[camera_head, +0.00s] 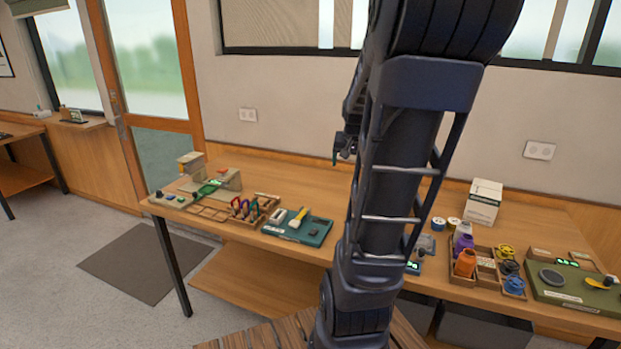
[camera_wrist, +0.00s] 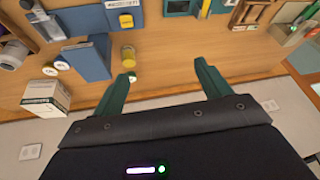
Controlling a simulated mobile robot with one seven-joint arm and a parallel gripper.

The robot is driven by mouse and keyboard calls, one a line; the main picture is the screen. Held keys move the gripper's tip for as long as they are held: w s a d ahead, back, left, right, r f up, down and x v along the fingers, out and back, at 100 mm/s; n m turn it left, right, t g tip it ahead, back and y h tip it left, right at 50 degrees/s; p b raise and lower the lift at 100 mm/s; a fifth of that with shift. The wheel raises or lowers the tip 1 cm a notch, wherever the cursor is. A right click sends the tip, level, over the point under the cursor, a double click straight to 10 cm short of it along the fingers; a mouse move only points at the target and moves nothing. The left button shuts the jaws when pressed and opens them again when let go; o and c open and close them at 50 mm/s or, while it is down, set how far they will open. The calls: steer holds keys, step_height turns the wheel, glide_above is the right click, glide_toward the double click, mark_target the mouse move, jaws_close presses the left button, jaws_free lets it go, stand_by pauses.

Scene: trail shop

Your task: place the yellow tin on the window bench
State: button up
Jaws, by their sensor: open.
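A yellow tin (camera_wrist: 128,55) stands on the long wooden workbench (camera_wrist: 165,60) in the wrist view, just beyond the left fingertip and apart from it. I cannot make it out in the head view, where my arm covers that part of the bench. My gripper (camera_wrist: 164,72) is open, with its two green fingers spread and nothing between them. In the head view it is mostly hidden behind the arm. A wooden ledge (camera_head: 85,125) under the far-left window may be the window bench; a small sign (camera_head: 76,116) stands on it.
A blue box-like object (camera_wrist: 87,60) lies close to the tin. Beyond it are a white carton (camera_head: 484,202) and two round rolls or tins. A crate of bottles (camera_head: 486,290) and a tool tray (camera_head: 297,228) occupy the front edge. Floor at left is open around a mat (camera_head: 148,262).

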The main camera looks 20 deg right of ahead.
steer(key=s+a+r+n, duration=0.2)
steer(key=s+a, duration=0.4)
steer(key=a, duration=0.3)
steer(key=s+a+r+n+y, duration=0.1)
steer(key=s+a+n, duration=0.3)
steer(key=a, duration=0.5)
steer(key=shift+s+a+r+y, duration=0.25)
steer(key=shift+s+r, duration=0.4)
steer(key=shift+s, duration=0.55)
steer(key=shift+o, duration=0.4)
steer(key=shift+s+a+n, duration=0.25)
steer(key=shift+s+n, duration=0.05)
steer(key=shift+s, duration=0.1)
